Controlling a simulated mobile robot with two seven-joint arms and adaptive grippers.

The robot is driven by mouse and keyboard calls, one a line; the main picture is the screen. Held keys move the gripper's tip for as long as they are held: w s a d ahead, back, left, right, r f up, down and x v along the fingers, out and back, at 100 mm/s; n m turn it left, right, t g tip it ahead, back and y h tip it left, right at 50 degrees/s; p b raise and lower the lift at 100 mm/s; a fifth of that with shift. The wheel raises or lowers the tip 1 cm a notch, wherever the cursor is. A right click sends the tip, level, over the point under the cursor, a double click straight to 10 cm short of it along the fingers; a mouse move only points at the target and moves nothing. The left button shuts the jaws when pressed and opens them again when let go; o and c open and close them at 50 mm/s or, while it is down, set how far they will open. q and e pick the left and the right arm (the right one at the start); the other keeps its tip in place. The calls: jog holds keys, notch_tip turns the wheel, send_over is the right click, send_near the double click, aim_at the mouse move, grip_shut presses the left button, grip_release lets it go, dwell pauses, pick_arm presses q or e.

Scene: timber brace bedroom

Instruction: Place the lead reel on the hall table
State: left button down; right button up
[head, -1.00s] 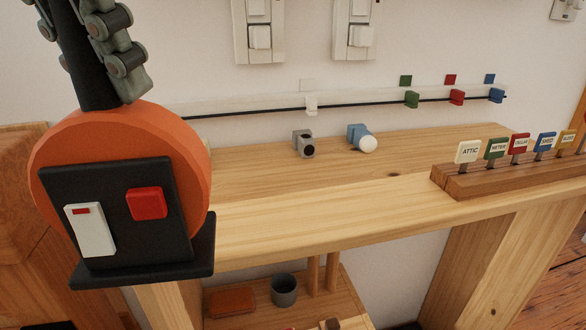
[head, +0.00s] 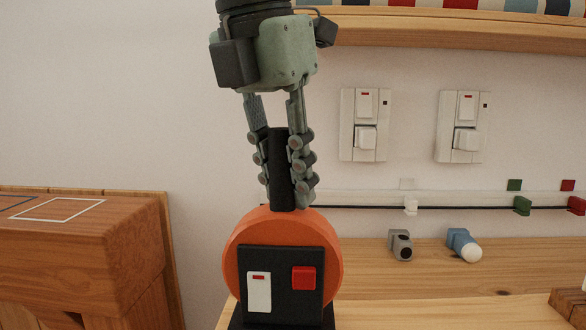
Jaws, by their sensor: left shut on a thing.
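The lead reel (head: 334,262) is an orange drum with a black front plate, a white switch, a red button and a black base. It is upright in the head view, low and left of centre. My left gripper (head: 284,195) comes down from above with its fingers on both sides of the reel's black handle (head: 280,165), shut on it. The hall table (head: 370,315) is pale timber, behind and right of the reel. The reel's base is cut off at the picture's lower edge, so I cannot tell whether it touches the table. My right gripper is not in view.
On the table stand a grey fitting (head: 401,245) and a blue fitting with a white end (head: 463,245). A white rail with a black cable (head: 370,207) runs along the wall below two switched sockets (head: 365,125). A wooden cabinet (head: 80,250) stands at the left.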

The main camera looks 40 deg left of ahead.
pick_arm(q)
jog(key=w+a+f, duration=0.1)
jog(key=w+a, duration=0.3)
jog(key=w, duration=0.2)
jog(key=shift+w+f+p, duration=0.2)
jog(key=shift+w+p, duration=0.15)
jog(key=shift+p, duration=0.05)
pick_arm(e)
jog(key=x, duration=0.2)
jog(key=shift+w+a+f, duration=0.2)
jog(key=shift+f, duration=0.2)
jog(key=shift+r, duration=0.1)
pick_arm(q)
jog(key=shift+f, duration=0.1)
jog(key=c, duration=1.8)
grip_release()
jog(key=shift+f, duration=0.1)
jog(key=o, duration=0.5)
jog(key=shift+s, duration=0.1)
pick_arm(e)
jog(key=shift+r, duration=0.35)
